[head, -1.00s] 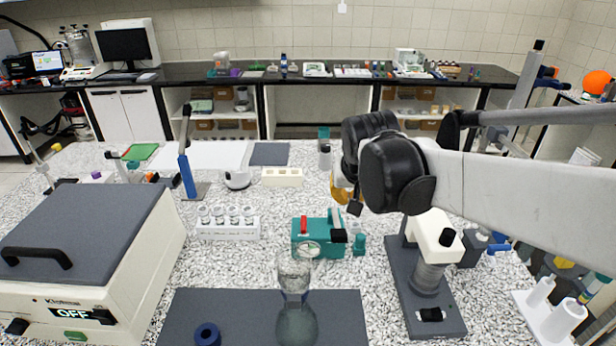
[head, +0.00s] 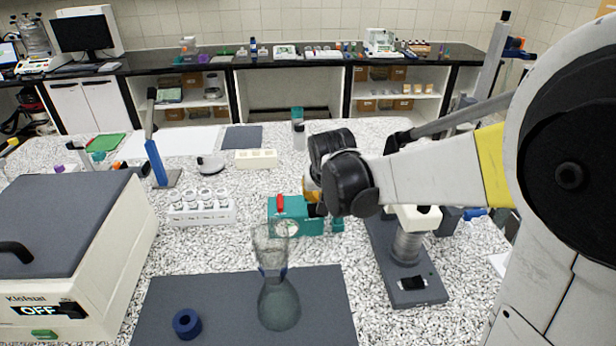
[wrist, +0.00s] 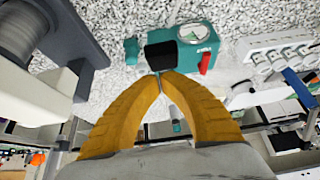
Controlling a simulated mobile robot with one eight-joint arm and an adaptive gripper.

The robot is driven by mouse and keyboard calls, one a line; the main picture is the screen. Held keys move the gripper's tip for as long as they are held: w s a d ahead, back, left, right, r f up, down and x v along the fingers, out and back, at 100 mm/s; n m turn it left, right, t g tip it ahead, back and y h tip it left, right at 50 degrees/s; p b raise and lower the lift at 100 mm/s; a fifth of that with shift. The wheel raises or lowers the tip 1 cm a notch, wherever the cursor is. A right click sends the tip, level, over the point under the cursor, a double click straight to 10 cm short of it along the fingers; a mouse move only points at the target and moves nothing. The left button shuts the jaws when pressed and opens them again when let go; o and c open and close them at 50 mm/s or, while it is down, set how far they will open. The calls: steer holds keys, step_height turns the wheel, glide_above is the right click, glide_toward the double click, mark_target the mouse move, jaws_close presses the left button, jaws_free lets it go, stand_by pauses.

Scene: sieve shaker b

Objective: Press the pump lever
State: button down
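The teal pump (head: 309,229) stands on the speckled bench, with a white dial gauge and a red part (head: 280,205) on its left. In the wrist view the pump (wrist: 184,33) shows its gauge (wrist: 195,33), the red part (wrist: 205,62) and a black block (wrist: 161,56). I cannot tell which part is the lever. My gripper (wrist: 160,76) has its two orange fingers meeting at the tips, with nothing between them. The tips appear right by the black block; contact cannot be told. In the head view my wrist hides part of the pump and the fingertips.
A glass flask (head: 279,305) with a funnel stands on a dark mat (head: 210,290) in front of the pump. A rack of cups (head: 202,214) is at its left. A stand with a dark base (head: 385,255) is close at its right, below my arm.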

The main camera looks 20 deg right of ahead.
steer(key=shift+f, duration=0.45)
steer(key=shift+s, duration=0.1)
step_height(320, 180, down, 6)
steer(key=s+t+b, duration=0.1)
steer(key=t+b, duration=0.2)
steer(key=b, duration=0.3)
steer(key=shift+s+a+h+b, duration=0.15)
steer(key=shift+s+h+b, duration=0.15)
steer(key=shift+b, duration=0.05)
steer(key=r+p, duration=0.2)
steer(key=r, duration=0.1)
steer(key=r+p, duration=0.2)
steer(key=shift+s+r, duration=0.1)
steer(key=shift+s, duration=0.2)
steer(key=s+f+p+v, duration=0.1)
steer(key=p+v, duration=0.2)
steer(key=v, duration=0.6)
steer(key=shift+a, duration=0.15)
